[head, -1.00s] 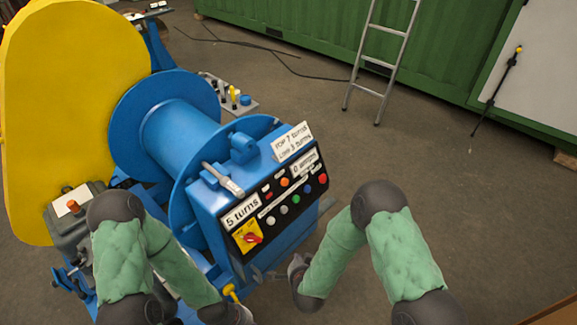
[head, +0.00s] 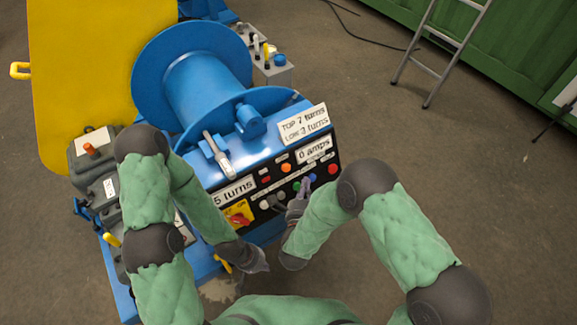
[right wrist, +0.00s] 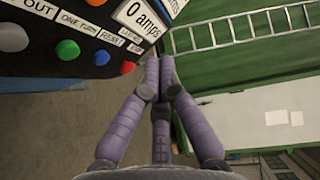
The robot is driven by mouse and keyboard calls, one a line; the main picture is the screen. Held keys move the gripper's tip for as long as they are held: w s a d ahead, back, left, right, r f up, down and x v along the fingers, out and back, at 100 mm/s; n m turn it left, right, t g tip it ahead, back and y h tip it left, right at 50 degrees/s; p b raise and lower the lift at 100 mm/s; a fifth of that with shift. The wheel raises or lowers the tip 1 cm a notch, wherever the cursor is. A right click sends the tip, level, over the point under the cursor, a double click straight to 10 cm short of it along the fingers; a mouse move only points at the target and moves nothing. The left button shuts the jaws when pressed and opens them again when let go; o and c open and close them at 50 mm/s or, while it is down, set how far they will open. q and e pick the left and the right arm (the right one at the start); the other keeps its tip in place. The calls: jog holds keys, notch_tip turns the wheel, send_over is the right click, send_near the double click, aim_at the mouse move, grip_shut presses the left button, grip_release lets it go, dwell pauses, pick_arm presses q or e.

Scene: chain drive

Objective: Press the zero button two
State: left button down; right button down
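The control panel (head: 325,158) on the blue winch carries several coloured buttons and a "0 amps" display (head: 314,150). A blue button (head: 312,178) and a red button (head: 333,169) sit at its right end. In the right wrist view there are a green button (right wrist: 68,49), a blue button (right wrist: 101,57) and a red button (right wrist: 128,68). No label reading zero is legible on a button. My right gripper (head: 304,186) is before the panel's lower right part, its purple fingers together; contact cannot be told. My left gripper (head: 262,262) is below the panel, its fingers unclear.
A yellow guard (head: 80,75) and the blue drum (head: 205,85) stand behind the panel. A grey box with an orange knob (head: 89,149) is at the left. A ladder (head: 435,60) leans on a green container (head: 520,55).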

aim_at(286, 168)
jog(key=shift+w+f, duration=0.1)
jog(key=w+a+f+b, duration=0.3)
jog(key=w+a+b, duration=0.1)
jog(key=w, duration=0.2)
jog(key=shift+a+f+b, duration=0.25)
jog(key=shift+f+b, duration=0.15)
jog(key=shift+w, duration=0.1)
dwell(1.4)
jog(key=shift+w+a+f+b, duration=0.2)
jog(key=shift+w+a+b, duration=0.1)
jog(key=shift+b, duration=0.15)
jog(key=shift+w+a+f+b, duration=0.2)
jog(key=shift+w+b, duration=0.15)
jog(key=shift+b, duration=0.1)
dwell(0.7)
jog(key=shift+s+d+r, duration=0.1)
dwell(0.7)
jog(key=shift+s+d+r+p, duration=0.3)
jog(key=shift+s+d+p, duration=0.1)
jog(key=shift+s, duration=0.15)
